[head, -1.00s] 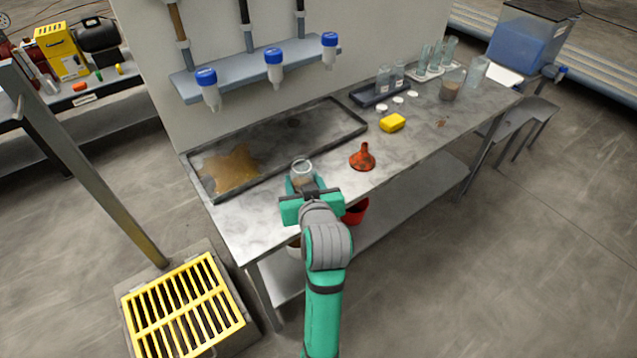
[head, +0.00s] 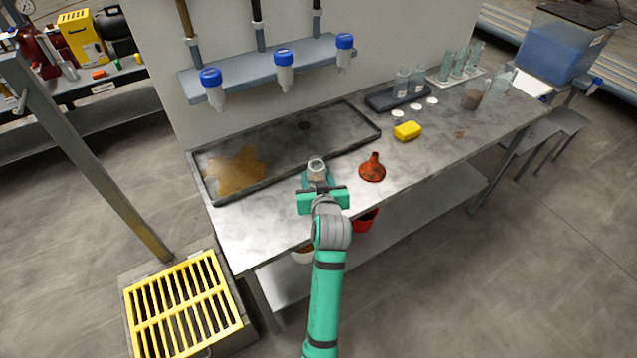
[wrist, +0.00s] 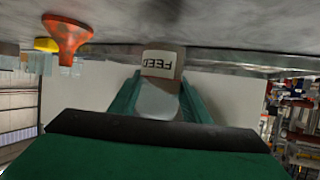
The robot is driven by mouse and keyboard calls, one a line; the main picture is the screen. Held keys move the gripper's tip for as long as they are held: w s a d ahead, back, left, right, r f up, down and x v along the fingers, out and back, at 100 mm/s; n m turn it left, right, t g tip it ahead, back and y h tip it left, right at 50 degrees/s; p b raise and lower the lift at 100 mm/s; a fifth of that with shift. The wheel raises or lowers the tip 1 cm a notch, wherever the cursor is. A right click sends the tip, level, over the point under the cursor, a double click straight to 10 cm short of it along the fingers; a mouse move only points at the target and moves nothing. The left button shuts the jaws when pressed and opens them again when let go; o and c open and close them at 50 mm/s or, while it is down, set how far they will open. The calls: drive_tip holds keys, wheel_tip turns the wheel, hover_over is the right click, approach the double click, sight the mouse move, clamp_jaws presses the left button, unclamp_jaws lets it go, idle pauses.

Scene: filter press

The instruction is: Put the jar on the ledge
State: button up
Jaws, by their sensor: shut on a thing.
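The jar (head: 317,168) is a small clear vessel with a pale band. In the wrist view the jar (wrist: 163,64) shows a white label reading FEED, upside down. My gripper (head: 316,181) is shut on it, with a green finger on each side. The jar is at the front part of the grey bench, close to the tray's near edge. I cannot tell whether its base touches the bench. The blue-grey ledge (head: 247,75) is on the wall behind the tray, beyond the jar. Several blue-capped bottles are set along it, with gaps between them.
A dark shallow tray (head: 352,152) with a brown stain lies between jar and wall. An orange funnel (head: 372,170) stands just right of my gripper. A yellow sponge (head: 407,131), white caps and glassware are farther right. A yellow grate (head: 187,307) is at lower left.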

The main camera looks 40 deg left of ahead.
drive_tip(key=shift+w+a+f, duration=0.1)
drive_tip(key=shift+w+f, duration=0.05)
drive_tip(key=shift+f, duration=0.75)
drive_tip(key=shift+w+f, duration=0.15)
drive_tip(key=shift+f, duration=0.75)
drive_tip(key=o, duration=1.2)
drive_tip(key=shift+f, duration=0.15)
drive_tip(key=shift+o, duration=0.2)
drive_tip(key=v, duration=1.2)
